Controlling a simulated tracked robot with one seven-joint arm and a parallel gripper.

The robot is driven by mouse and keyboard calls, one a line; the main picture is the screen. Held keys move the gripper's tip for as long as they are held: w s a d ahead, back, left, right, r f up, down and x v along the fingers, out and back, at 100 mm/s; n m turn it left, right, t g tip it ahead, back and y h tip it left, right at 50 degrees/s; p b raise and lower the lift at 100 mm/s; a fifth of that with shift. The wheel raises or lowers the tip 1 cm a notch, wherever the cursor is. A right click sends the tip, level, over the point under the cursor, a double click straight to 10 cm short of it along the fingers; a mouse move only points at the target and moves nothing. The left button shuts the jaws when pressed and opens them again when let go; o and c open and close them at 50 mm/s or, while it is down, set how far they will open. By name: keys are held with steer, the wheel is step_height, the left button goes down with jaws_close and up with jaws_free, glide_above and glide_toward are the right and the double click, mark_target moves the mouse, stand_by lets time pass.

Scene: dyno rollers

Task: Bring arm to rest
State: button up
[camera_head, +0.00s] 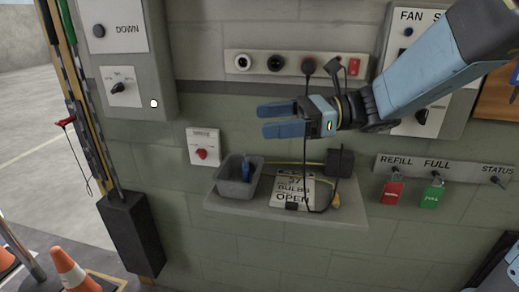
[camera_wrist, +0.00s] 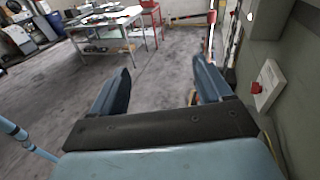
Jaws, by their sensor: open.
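My gripper (camera_head: 282,119) is blue and reaches in from the right in the head view, in front of the green block wall. Its two fingers point left, are apart, and hold nothing. In the wrist view my gripper (camera_wrist: 160,88) also shows spread fingers with only floor between them. My arm is extended across the wall panels, above the small shelf.
A shelf (camera_head: 225,202) holds a grey bin (camera_head: 232,188) and a sign (camera_head: 290,192). A socket strip (camera_head: 293,76) with cables lies behind my gripper. A red switch (camera_head: 203,153) is on the wall. A cone (camera_head: 72,272) stands lower left. A metal table (camera_wrist: 100,22) stands across open floor.

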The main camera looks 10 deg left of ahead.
steer(key=s+d+f+n+t+h, duration=0.2)
steer(key=s+d+f+n+h, duration=0.15)
steer(key=d+h, duration=0.2)
steer(key=s+d+f+n+t+h, duration=0.1)
steer(key=s+d+f+n+h, duration=0.1)
steer(key=d+f+n+h, duration=0.3)
steer(key=d+r+n+t+h, duration=0.2)
steer(key=d+n+t+h, duration=0.4)
steer(key=d, duration=1)
steer(key=shift+d+r, duration=0.25)
steer(key=shift+r, duration=0.15)
steer(key=shift+s, duration=0.1)
stand_by(0.6)
